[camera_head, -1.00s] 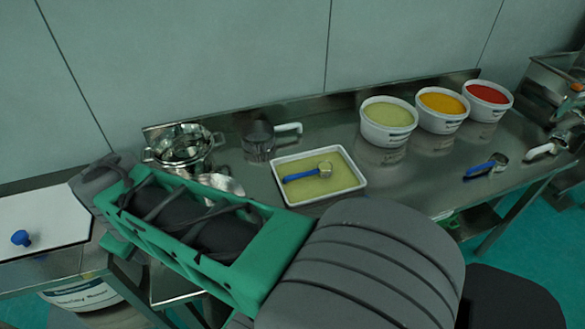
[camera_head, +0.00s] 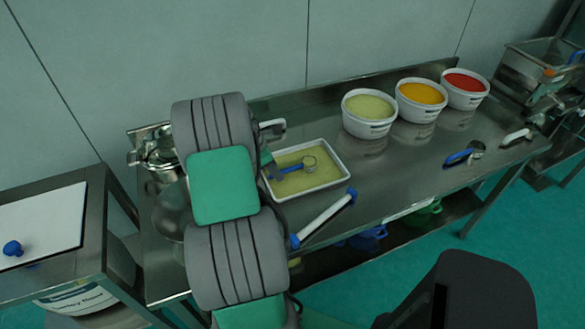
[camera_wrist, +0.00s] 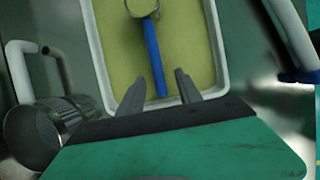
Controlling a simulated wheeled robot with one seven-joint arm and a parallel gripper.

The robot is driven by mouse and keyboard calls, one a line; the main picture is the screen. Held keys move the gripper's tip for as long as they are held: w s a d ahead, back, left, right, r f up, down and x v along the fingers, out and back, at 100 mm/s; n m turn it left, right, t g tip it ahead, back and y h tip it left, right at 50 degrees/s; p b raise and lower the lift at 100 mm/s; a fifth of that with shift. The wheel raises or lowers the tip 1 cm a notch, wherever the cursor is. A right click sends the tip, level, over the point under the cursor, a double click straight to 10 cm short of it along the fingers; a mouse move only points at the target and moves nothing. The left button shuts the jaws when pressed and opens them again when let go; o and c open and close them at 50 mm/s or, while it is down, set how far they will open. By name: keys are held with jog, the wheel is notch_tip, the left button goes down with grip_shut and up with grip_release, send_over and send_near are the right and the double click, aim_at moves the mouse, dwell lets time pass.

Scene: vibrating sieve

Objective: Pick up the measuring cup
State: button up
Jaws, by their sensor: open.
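A small round measuring cup with a blue handle (camera_head: 291,168) lies in a white tray (camera_head: 342,181) of yellow-green powder. In the wrist view, the cup's blue handle (camera_wrist: 154,55) points toward my gripper (camera_wrist: 158,85), and its round bowl (camera_wrist: 141,5) is cut off by the top edge. My gripper's two fingers are apart, one on each side of the handle's near end, with nothing held. I cannot tell the height of the fingers above the handle. In the head view my arm hides most of the gripper.
A metal vessel with a white handle (camera_wrist: 45,130) stands left of the tray. A white rod with blue ends (camera_head: 325,217) lies at its right front. Tubs of green (camera_head: 370,113), orange (camera_head: 421,100) and red (camera_head: 464,88) stand behind. Another blue-handled scoop (camera_head: 464,154) lies right.

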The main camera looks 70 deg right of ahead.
jog(key=shift+x, duration=0.8)
grip_shut()
dwell(0.8)
